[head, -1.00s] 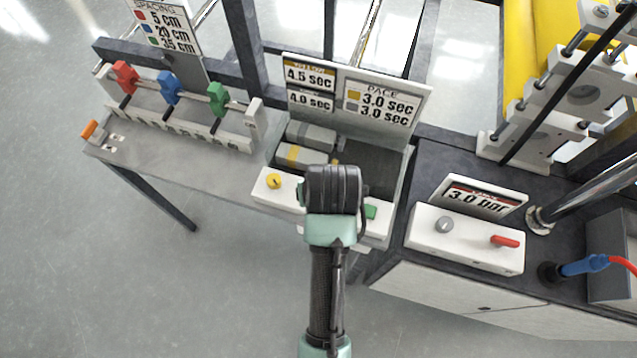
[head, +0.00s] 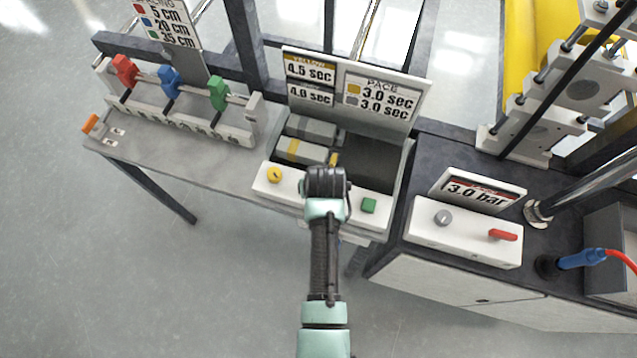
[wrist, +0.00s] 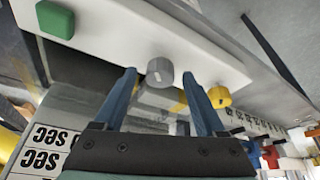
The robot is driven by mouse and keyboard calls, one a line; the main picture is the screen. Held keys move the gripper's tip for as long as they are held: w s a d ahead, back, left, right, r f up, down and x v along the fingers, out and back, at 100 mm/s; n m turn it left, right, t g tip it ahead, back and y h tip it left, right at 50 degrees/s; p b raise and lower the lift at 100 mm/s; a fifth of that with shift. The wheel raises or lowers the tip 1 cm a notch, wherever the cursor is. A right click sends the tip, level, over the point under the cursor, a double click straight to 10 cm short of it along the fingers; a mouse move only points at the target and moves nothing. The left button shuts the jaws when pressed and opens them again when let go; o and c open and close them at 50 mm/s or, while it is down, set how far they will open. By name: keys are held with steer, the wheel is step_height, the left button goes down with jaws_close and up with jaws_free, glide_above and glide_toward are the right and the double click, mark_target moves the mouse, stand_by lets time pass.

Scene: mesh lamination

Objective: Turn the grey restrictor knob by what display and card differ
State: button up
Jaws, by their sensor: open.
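The grey knob (wrist: 160,72) sits on the white front panel (head: 272,191) between the yellow knob (head: 274,174) and the green button (head: 368,205). My wrist hides it in the head view. My gripper (wrist: 159,77) is open, its two blue fingers on either side of the grey knob in the wrist view; I cannot tell whether they touch it. The display (head: 309,78) reads 4.5 sec on the yellow row and 4.0 sec below. The PACE card (head: 383,98) reads 3.0 sec for yellow and 3.0 sec for grey.
On the right, another white box (head: 465,238) carries a second grey knob (head: 442,217), a red lever (head: 503,235) and a 3.0 bar sign (head: 477,192). Red, blue and green clamps (head: 169,82) stand on the left bench. The floor in front is clear.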

steer(key=shift+c, duration=0.3)
jaws_close()
steer(key=shift+n, duration=0.4)
steer(key=n+y, duration=0.1)
steer(key=n, duration=0.1)
steer(key=n+y+b, duration=0.1)
steer(key=n, duration=0.1)
steer(key=shift+w+d+f+n+g, duration=0.1)
steer(key=shift+d+n+g, duration=0.1)
steer(key=shift+n+g, duration=0.1)
steer(key=shift+w+n+g+y+b, duration=0.1)
steer(key=shift+n+g+y+b, duration=0.4)
steer(key=shift+n, duration=0.8)
steer(key=shift+n+g+y+b, duration=0.25)
steer(key=shift+n+b, duration=0.45)
steer(key=shift+n, duration=0.6)
steer(key=shift+o, duration=0.3)
jaws_free()
